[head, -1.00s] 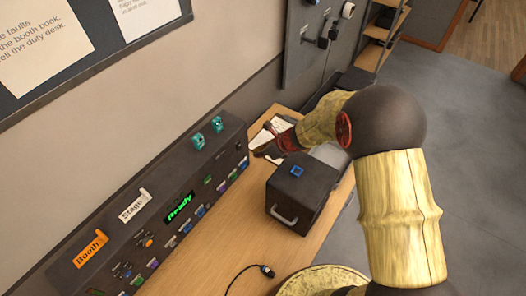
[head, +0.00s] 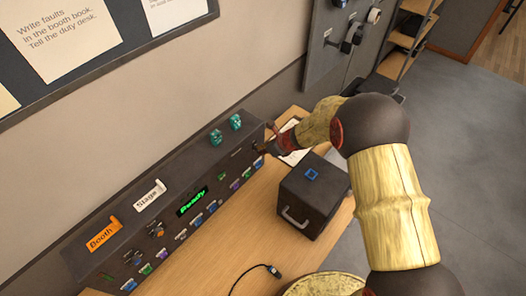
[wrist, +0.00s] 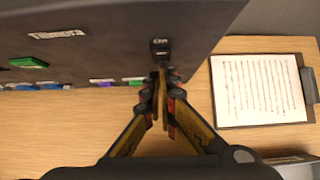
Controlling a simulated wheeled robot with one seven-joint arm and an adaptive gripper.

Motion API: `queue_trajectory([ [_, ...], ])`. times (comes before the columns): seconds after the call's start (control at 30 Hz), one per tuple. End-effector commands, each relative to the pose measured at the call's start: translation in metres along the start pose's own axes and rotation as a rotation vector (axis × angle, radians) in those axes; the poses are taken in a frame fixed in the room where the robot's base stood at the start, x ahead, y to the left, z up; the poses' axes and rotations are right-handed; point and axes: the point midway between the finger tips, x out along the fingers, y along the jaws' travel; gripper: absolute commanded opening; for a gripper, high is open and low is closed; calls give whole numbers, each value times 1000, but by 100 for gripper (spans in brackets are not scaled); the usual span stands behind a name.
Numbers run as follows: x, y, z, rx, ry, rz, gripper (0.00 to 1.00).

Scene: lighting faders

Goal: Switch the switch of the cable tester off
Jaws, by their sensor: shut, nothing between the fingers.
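A long dark console (head: 130,222) stands along the wall, with a green "Ready" display (head: 192,200) on its sloped front. A small black switch (wrist: 160,47) sits near its right end in the wrist view, under a small pale label too small to read. I cannot tell whether the switch is on or off. My gripper (wrist: 161,75) is shut and empty, its tips just below the switch. I cannot tell whether they touch it. In the head view my gripper (head: 257,147) is at the console's right end and hides the switch.
A dark box with a handle (head: 312,197) stands on the wooden desk, right of the console. A clipboard with paper (wrist: 262,90) lies beyond the console's end. A black cable (head: 255,268) lies at the front. Coloured faders line the console's lower edge.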

Motion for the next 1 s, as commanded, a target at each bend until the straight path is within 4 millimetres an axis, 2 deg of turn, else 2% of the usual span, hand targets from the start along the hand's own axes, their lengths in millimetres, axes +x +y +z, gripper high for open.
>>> queue_trajectory([
  [0.1, 10, 0, -1, 0, 0, 1, 0],
  [0.23, 13, 0, -2, 1, 0, 1, 0],
  [0.67, 10, 0, 2, -1, -2, 0, 0],
  [1.0, -2, -1, 12, -1, -5, -1, 0],
])
